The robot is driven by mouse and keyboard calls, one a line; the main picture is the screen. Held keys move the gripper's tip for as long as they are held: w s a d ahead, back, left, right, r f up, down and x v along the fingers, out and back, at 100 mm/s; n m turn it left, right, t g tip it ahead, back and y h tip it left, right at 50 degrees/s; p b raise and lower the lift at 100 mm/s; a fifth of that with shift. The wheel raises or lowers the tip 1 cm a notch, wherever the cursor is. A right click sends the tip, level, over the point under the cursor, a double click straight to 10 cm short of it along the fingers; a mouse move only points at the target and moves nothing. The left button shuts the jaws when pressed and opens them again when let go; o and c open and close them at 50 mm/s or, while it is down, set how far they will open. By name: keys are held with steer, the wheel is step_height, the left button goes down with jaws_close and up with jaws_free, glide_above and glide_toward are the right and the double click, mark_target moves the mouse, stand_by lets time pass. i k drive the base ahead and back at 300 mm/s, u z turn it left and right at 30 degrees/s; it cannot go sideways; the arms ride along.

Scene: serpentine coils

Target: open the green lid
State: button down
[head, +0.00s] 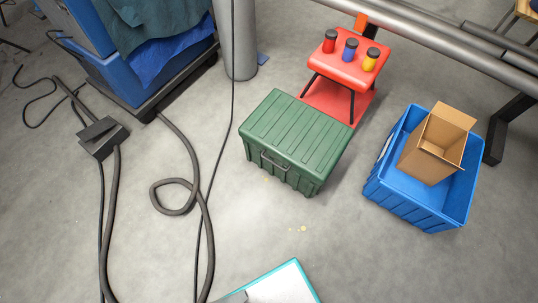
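The green lid (297,125) lies shut on top of a ribbed green box (305,181) on the floor, in the middle of the head view. The lid has raised ribs along its top. A dark handle (273,161) is on the box's front face, below the lid's front edge. The inside of the box is hidden. My gripper is not in view.
A red stool (344,70) with three coloured jars stands behind the box. A blue crate (412,205) holding an open cardboard box (430,153) is on the right. Dark hoses (174,211) and cables lie on the left. The floor in front is mostly clear.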

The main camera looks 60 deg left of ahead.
mark_target(311, 142)
steer(key=z, duration=1.8)
steer(key=k, duration=0.65)
steer(key=u, duration=1.45)
